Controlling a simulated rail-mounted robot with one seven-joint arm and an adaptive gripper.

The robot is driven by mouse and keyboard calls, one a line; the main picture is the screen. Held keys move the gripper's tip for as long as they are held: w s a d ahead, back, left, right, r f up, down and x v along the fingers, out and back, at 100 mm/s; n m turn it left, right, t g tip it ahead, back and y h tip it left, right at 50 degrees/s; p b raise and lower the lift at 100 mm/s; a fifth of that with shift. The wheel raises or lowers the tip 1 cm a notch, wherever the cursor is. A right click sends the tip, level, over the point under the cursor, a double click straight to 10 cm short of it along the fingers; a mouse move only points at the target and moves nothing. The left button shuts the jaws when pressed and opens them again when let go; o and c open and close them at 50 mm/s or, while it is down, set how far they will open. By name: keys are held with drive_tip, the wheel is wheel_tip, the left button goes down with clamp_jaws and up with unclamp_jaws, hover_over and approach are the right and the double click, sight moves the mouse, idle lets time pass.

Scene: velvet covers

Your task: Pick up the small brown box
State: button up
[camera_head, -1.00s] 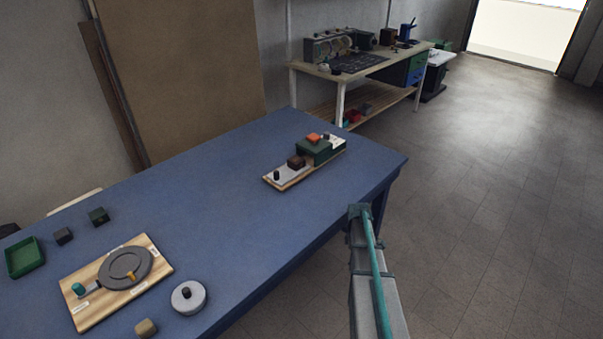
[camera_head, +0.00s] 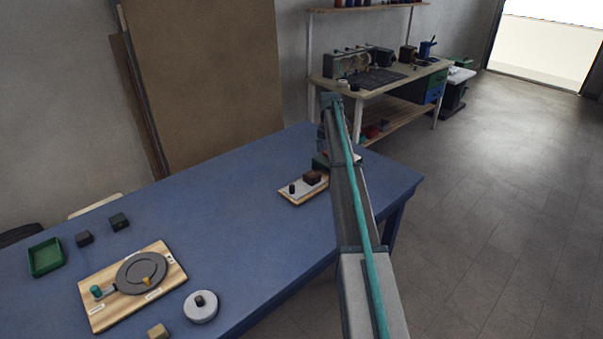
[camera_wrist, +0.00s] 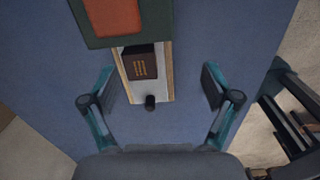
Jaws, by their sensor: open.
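A small dark brown box (camera_head: 312,178) sits on a wooden board (camera_head: 298,201) at the right part of the blue table. In the wrist view the brown box (camera_wrist: 140,65) shows yellowish marks on its top, between a green block and a black knob (camera_wrist: 150,102). My gripper (camera_wrist: 158,86) is open and empty, its teal fingers spread to either side of the board, above it. The box lies ahead of the fingertips, a little left of centre.
The green block (camera_wrist: 88,34) with an orange-red top stands close behind the box. A board with a grey disc (camera_head: 141,272), a round white piece (camera_head: 200,307), a tan block (camera_head: 158,331), dark cubes and a green tray (camera_head: 45,257) occupy the table's left.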

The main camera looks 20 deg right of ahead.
drive_tip(key=shift+n, duration=0.4)
drive_tip(key=a, duration=0.2)
drive_tip(key=w+a, duration=0.1)
drive_tip(key=a, duration=0.1)
drive_tip(key=w+a, duration=0.1)
drive_tip(key=a, duration=0.1)
drive_tip(key=shift+a+f+p, duration=0.1)
drive_tip(key=shift+f+p, duration=0.15)
drive_tip(key=shift+p, duration=0.15)
hover_over(312, 174)
wheel_tip(312, 174, down, 4)
drive_tip(key=shift+s+a+f+p, duration=0.1)
drive_tip(key=shift+f+p, duration=0.1)
drive_tip(key=shift+p, duration=0.25)
drive_tip(key=shift+f+p, duration=1.15)
drive_tip(key=shift+f, duration=1.9)
drive_tip(key=c, duration=1.4)
drive_tip(key=shift+o, duration=0.2)
drive_tip(key=shift+r, duration=0.1)
